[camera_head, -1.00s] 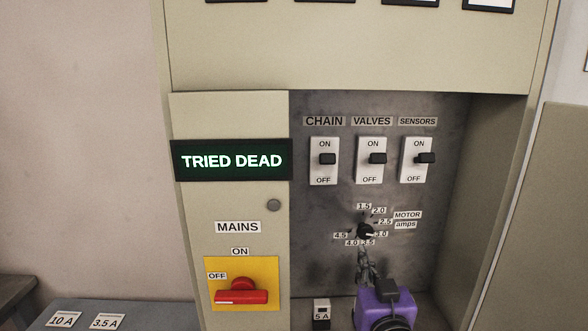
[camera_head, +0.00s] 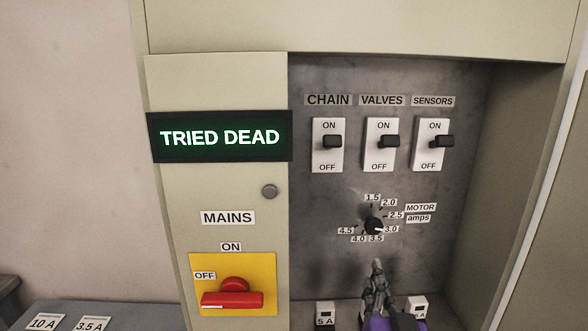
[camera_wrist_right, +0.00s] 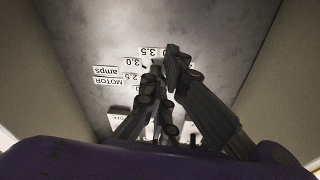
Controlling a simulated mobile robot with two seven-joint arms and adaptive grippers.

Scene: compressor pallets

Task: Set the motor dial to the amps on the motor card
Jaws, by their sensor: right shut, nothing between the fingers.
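The motor dial (camera_head: 373,226) is a small black knob on the grey back panel inside the cabinet, ringed by labels from 1.5 to 4.5. Its white mark seems to point right and slightly down, towards the 3.0 label (camera_head: 391,229). My right gripper (camera_head: 377,264) is shut and empty, just below the dial and apart from it in the head view. In the right wrist view its dark fingers (camera_wrist_right: 171,68) reach towards the upside-down amps labels and hide the dial. I cannot make out a motor card. My left gripper is not in view.
Above the dial are the CHAIN (camera_head: 328,143), VALVES (camera_head: 382,144) and SENSORS (camera_head: 433,145) switches, levers near ON. The red MAINS handle (camera_head: 232,299) lies level by OFF. A sign (camera_head: 219,137) reads TRIED DEAD. A cabinet side wall (camera_head: 500,180) stands right.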

